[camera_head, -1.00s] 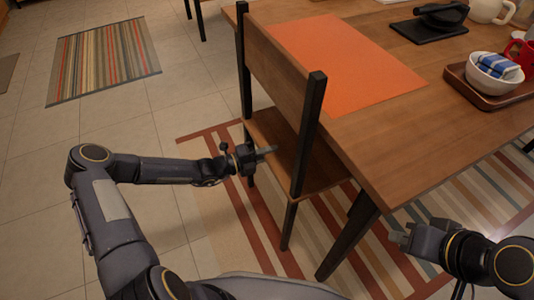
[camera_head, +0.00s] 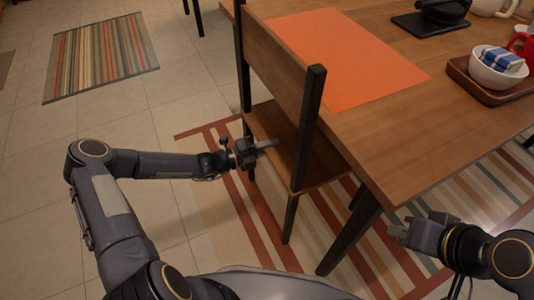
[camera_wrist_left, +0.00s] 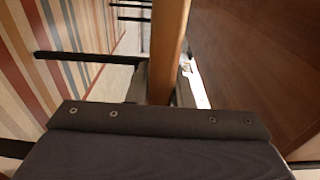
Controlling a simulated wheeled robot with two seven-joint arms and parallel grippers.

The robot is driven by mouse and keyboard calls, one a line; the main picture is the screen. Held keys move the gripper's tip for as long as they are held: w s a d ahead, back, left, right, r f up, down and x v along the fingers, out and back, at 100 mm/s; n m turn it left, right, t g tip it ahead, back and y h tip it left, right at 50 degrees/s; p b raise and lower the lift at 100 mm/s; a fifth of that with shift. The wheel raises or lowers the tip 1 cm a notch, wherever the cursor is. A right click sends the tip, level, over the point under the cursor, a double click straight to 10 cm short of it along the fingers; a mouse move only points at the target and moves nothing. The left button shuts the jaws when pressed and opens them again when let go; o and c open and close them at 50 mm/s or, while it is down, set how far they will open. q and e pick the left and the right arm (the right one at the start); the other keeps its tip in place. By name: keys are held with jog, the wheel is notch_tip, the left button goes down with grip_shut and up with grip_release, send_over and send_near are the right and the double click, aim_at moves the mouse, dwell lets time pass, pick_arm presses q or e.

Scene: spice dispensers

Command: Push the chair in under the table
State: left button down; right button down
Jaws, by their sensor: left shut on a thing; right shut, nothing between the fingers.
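The wooden chair (camera_head: 282,60) with dark posts stands at the table's left edge, its backrest in front of the tabletop. Its seat (camera_head: 322,168) shows below the backrest and runs partly under the table (camera_head: 420,150). My left gripper (camera_head: 266,145) is shut on the seat's rear edge, between the two back posts. In the left wrist view, a wooden strip, seemingly the seat edge (camera_wrist_left: 168,45), lies between the fingers. My right gripper (camera_head: 402,232) is shut and empty, low beside the table's near corner, apart from the chair.
An orange placemat (camera_head: 345,60), a tray (camera_head: 480,88) with a bowl (camera_head: 497,68) and a dark board (camera_head: 425,25) lie on the table. A striped rug (camera_head: 470,200) lies under it. Another striped mat (camera_head: 100,55) lies on open tiles at the left.

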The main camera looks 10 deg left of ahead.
pick_arm(q)
jog(key=shift+d+f+b, duration=0.2)
jog(key=shift+f+b, duration=0.1)
jog(key=shift+b, duration=0.2)
jog(key=c, duration=1.5)
grip_release()
jog(key=o, duration=0.4)
jog(key=shift+f, duration=0.15)
jog(key=shift+a, duration=0.1)
jog(key=shift+f, duration=0.1)
